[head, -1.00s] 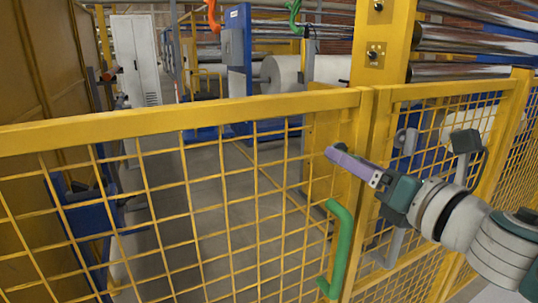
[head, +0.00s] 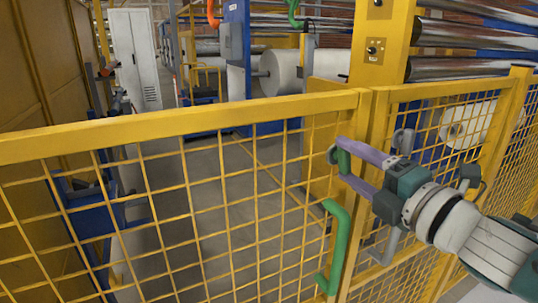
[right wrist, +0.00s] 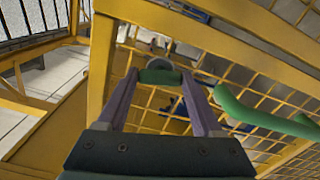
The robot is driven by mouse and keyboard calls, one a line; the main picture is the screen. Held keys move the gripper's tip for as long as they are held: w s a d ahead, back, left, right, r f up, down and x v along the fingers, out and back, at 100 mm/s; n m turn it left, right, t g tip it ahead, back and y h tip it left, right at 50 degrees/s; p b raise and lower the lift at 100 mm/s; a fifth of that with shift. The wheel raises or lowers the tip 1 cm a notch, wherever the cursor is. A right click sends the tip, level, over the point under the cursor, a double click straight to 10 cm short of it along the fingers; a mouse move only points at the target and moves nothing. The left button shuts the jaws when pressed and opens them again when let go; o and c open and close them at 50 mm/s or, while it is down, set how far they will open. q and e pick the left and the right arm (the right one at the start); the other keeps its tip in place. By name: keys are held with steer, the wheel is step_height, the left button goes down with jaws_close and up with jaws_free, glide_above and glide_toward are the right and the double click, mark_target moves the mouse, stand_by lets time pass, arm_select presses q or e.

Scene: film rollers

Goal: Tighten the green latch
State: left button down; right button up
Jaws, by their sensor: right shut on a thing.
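The green latch (head: 343,161) is a small green piece near the top of the yellow mesh gate, left of the gate post. My right gripper (head: 342,163) has its purple fingers around it, one above and one below in the head view. In the right wrist view the latch (right wrist: 160,76) sits between the two fingertips, and the gripper (right wrist: 158,80) is shut on it. Part of the latch is hidden by the fingers. My left gripper is not in view.
A long green handle (head: 337,247) stands on the gate below the latch; it also shows in the right wrist view (right wrist: 262,115). The yellow top rail (head: 180,120) and mesh run close by. White rolls (head: 283,72) and steel rollers (head: 470,35) lie behind the gate.

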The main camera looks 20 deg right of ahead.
steer(key=shift+m, duration=1)
steer(key=o, duration=1.4)
steer(key=shift+c, duration=0.2)
steer(key=shift+s, duration=0.1)
steer(key=s, duration=0.9)
steer(key=shift+s+d, duration=0.35)
steer(key=shift+d, duration=0.05)
